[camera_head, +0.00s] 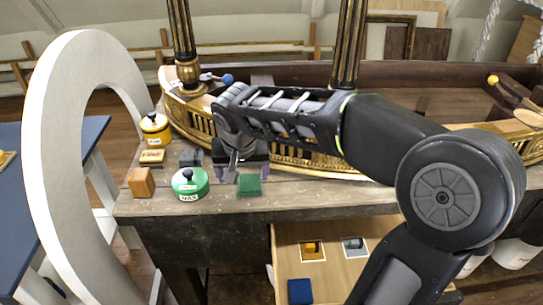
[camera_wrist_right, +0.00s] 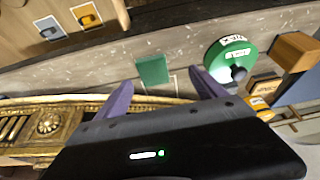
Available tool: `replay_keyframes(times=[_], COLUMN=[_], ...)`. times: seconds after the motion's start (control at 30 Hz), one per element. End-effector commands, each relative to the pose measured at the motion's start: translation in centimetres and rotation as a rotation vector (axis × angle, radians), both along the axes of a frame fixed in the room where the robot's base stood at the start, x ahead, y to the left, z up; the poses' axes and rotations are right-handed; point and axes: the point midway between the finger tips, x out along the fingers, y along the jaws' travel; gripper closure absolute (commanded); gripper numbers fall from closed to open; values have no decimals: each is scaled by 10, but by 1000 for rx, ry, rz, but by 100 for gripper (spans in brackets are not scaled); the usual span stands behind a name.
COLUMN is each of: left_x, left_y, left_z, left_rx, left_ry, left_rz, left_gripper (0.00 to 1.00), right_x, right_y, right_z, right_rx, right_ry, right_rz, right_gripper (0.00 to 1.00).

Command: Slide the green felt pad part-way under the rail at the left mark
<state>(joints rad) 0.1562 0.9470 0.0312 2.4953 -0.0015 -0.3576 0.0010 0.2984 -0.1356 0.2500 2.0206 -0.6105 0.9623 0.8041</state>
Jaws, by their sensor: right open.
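The green felt pad (camera_head: 249,185) lies on the worn console top in front of the gilt rail (camera_head: 305,160). It also shows in the right wrist view (camera_wrist_right: 152,69), ahead of and between the fingertips. My right gripper (camera_head: 241,172) is open, with nothing between its purple fingers (camera_wrist_right: 162,88), just behind the pad on the rail side. Thin pale lines (camera_wrist_right: 174,84) on the top beside the pad may be the left mark; the pad and gripper partly hide that area. My left gripper is not in view.
A green wax tin (camera_head: 190,184), a wooden block (camera_head: 141,182), a yellow tin (camera_head: 154,128) and a small labelled block (camera_head: 152,156) stand to the left. A lower wooden surface (camera_head: 330,274) holds a blue pad (camera_head: 300,291). The top right of the pad is clear.

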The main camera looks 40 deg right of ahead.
Motion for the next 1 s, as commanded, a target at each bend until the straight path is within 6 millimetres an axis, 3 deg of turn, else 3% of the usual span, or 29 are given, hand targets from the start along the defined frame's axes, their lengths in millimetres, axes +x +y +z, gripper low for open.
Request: replay_keyframes(times=[0.17,0.57,1.0], left_x=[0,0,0], left_y=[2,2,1], left_z=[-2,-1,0], left_rx=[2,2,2], left_ry=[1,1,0], left_rz=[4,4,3], left_gripper=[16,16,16], right_x=[-5,-4,11], right_y=[-7,-8,-19], right_z=[10,7,-43], right_rx=[-18,-17,-15], right_ry=[-5,-3,0], right_rz=[-31,-30,-29], right_gripper=[20,20,20])
